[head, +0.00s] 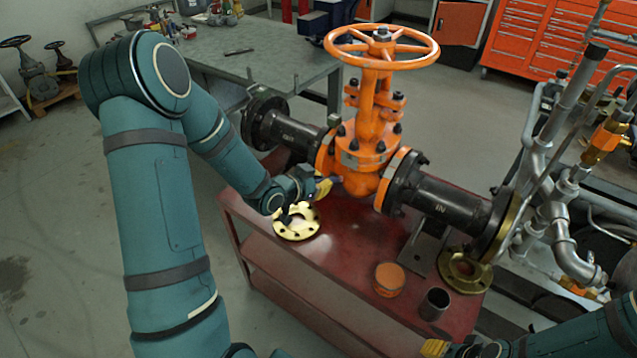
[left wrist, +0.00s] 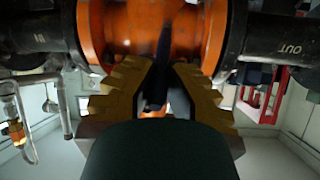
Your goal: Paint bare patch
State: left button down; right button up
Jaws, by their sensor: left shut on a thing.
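The orange gate valve (head: 368,150) stands on a red cart, its handwheel (head: 382,45) on top. A small grey-white area (head: 349,158) shows on the front of its body; I cannot tell whether it is bare metal or a plate. My left gripper (head: 326,187) is low beside the left side of the valve body. Its yellow fingers (left wrist: 162,85) are shut on a dark, slim thing (left wrist: 158,78), which points at the orange valve body (left wrist: 155,30); its tip is unclear. An open tin of orange paint (head: 389,275) stands on the cart. My right gripper (head: 436,348) is partly in view at the bottom edge.
A dark cup (head: 435,303) stands right of the tin. Brass flange rings (head: 297,231) (head: 465,270) lie on the red cart (head: 335,262). Black pipes (head: 450,204) run out both sides of the valve. Metal piping (head: 550,190) stands at right, a grey workbench (head: 255,65) behind.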

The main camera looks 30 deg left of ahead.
pick_arm(q)
jog(key=shift+w, duration=0.45)
jog(key=shift+d, duration=0.15)
jog(key=d, duration=0.5)
jog(key=shift+s+d, duration=0.3)
jog(key=shift+d, duration=0.1)
jog(key=shift+a, duration=0.1)
jog(key=shift+w+a, duration=0.15)
jog(key=shift+a, duration=2.8)
jog(key=s, duration=0.6)
jog(key=shift+a, duration=0.2)
